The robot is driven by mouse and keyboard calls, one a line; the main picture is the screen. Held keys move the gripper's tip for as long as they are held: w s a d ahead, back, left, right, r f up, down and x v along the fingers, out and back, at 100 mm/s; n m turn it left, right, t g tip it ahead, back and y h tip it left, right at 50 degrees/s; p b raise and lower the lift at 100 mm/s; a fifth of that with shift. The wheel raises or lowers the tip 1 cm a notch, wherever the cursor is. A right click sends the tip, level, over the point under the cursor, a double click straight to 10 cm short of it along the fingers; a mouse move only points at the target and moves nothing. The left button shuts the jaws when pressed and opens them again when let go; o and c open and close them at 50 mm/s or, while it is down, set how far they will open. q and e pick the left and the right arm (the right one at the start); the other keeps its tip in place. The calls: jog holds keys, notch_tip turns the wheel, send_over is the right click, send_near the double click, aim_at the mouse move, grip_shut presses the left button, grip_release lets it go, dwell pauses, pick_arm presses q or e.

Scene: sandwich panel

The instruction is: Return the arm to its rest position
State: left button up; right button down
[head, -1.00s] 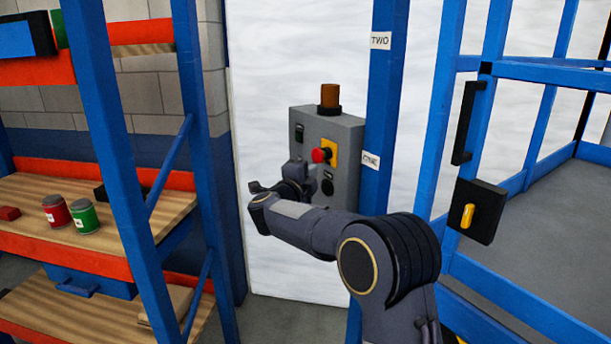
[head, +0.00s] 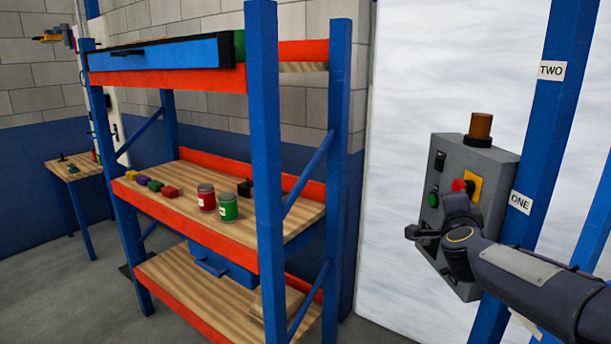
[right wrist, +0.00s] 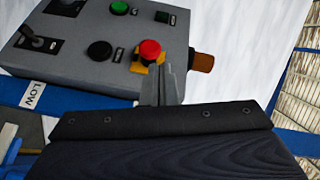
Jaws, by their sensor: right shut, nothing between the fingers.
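My right arm reaches in from the right in the head view. The panel also shows a green button (right wrist: 119,8) and a black knob (right wrist: 99,51). An amber lamp (head: 480,126) stands on top. My left gripper is not in view.
A blue post (head: 565,110) with labels ONE and TWO stands right of the panel. A shelf rack (head: 262,130) on the left holds a red can (head: 206,198), a green can (head: 228,207) and small blocks. A small table (head: 72,168) stands at far left.

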jog(key=s+a+f+n+g+y, duration=0.1)
jog(key=s+a+f+n+y, duration=0.25)
jog(key=s, duration=0.35)
jog(key=s+a+f+n+g+y, duration=0.2)
jog(key=s+a+n+y, duration=0.1)
jog(key=s+n, duration=0.3)
jog(key=s+a+f+n+g+y, duration=0.1)
jog(key=s+a+f+n+y, duration=0.2)
jog(key=s, duration=0.5)
jog(key=s+a+f+n+g, duration=0.2)
jog(key=s+f, duration=0.4)
jog(key=s, duration=0.3)
jog(key=s+a+f+n+g, duration=0.2)
jog(key=s+f+g, duration=0.2)
jog(key=s, duration=0.5)
jog(key=shift+s+f+n+g, duration=0.3)
jog(key=shift+s+f+n, duration=0.05)
jog(key=shift+f, duration=0.6)
jog(key=shift+y, duration=0.25)
